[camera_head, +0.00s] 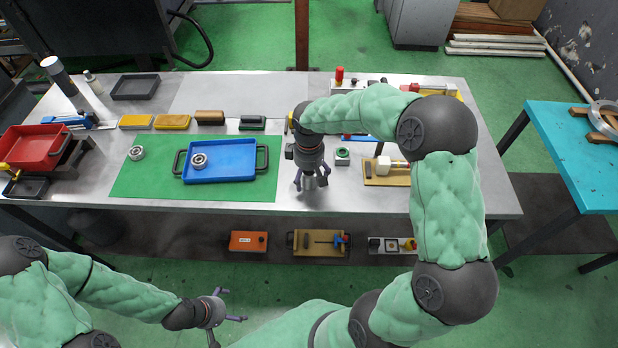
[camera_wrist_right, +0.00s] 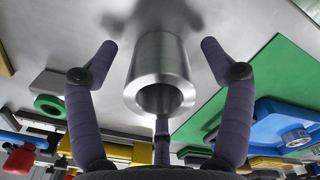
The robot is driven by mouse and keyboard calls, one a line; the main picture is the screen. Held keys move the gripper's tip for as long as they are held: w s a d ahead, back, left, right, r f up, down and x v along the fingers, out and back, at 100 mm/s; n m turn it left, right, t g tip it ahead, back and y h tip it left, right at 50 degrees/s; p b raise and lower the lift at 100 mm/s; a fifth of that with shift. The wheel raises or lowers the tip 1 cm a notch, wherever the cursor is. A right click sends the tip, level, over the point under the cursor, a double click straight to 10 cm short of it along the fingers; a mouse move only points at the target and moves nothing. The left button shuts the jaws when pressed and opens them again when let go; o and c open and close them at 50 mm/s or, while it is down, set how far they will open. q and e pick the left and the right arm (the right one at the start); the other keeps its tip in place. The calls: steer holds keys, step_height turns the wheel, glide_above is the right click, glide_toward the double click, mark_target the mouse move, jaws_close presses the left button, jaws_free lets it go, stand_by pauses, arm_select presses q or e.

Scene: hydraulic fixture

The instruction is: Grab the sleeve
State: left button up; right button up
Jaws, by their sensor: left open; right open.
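The sleeve (camera_wrist_right: 160,70) is a shiny hollow metal cylinder. In the right wrist view it stands between the fingers of my right gripper (camera_wrist_right: 155,55), its open round end facing the camera. The side fingers are spread, with a visible gap on each side; a third finger lies below the sleeve, and I cannot tell whether it touches. In the head view my right gripper (camera_head: 312,182) points down over the bare metal table, and the sleeve (camera_head: 309,183) shows only partly between its fingers. My left gripper (camera_head: 224,311) is open and empty, in front of the table and low.
Left of the right gripper, a blue tray (camera_head: 225,172) with a metal ring (camera_head: 199,160) lies on a green mat (camera_head: 128,185). A small green-ringed block (camera_head: 342,156) and a wooden board with a white-headed mallet (camera_head: 384,166) lie to the right. A red bin (camera_head: 32,147) stands far left.

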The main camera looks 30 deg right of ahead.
steer(key=shift+r, duration=0.1)
steer(key=c, duration=1.4)
steer(key=shift+c, duration=0.2)
